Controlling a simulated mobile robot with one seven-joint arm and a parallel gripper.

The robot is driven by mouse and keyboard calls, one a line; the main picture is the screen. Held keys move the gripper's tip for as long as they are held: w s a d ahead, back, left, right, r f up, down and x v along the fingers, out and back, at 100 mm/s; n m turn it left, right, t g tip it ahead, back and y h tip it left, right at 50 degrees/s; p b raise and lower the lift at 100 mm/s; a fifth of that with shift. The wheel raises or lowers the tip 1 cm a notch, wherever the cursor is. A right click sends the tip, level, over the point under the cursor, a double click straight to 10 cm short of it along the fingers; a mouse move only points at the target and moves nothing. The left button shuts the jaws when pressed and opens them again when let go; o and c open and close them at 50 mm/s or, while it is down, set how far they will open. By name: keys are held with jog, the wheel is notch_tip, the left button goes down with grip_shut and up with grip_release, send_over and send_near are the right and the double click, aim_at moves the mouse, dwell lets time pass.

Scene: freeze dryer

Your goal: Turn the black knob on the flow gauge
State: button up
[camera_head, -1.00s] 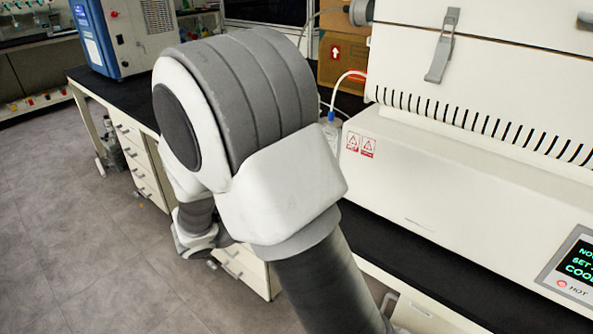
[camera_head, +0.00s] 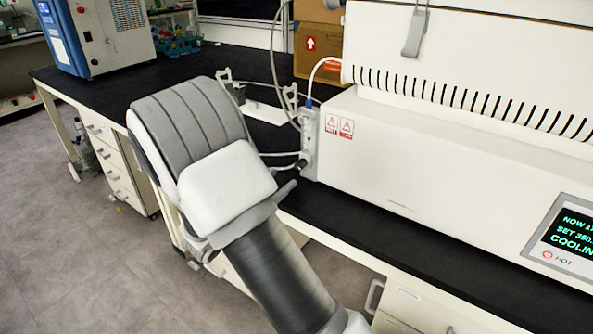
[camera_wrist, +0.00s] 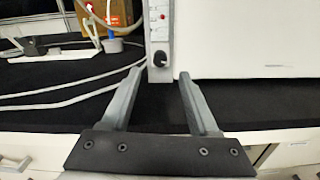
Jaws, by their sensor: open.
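The flow gauge (camera_wrist: 158,22) is a narrow upright panel beside the large white machine. Its black knob (camera_wrist: 160,58) sits at its lower end in the wrist view. My gripper (camera_wrist: 162,70) is open and empty. In the picture its two fingertips lie left and right of the knob, with the knob a little beyond them and no contact visible. In the head view the gauge (camera_head: 309,140) stands at the machine's left end, and my arm hides most of the gripper.
The white machine (camera_head: 430,160) with a display (camera_head: 567,238) fills the right side. Pale hoses (camera_wrist: 75,92) run to the gauge's left over the black bench top (camera_head: 330,215). A cardboard box (camera_head: 317,52) and a blue-sided device (camera_head: 95,32) stand farther back.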

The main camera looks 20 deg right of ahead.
aim_at(298, 166)
jog(key=b+x, duration=0.1)
jog(key=x, duration=0.6)
jog(key=shift+w+d, duration=0.15)
jog(key=shift+d, duration=0.15)
grip_shut()
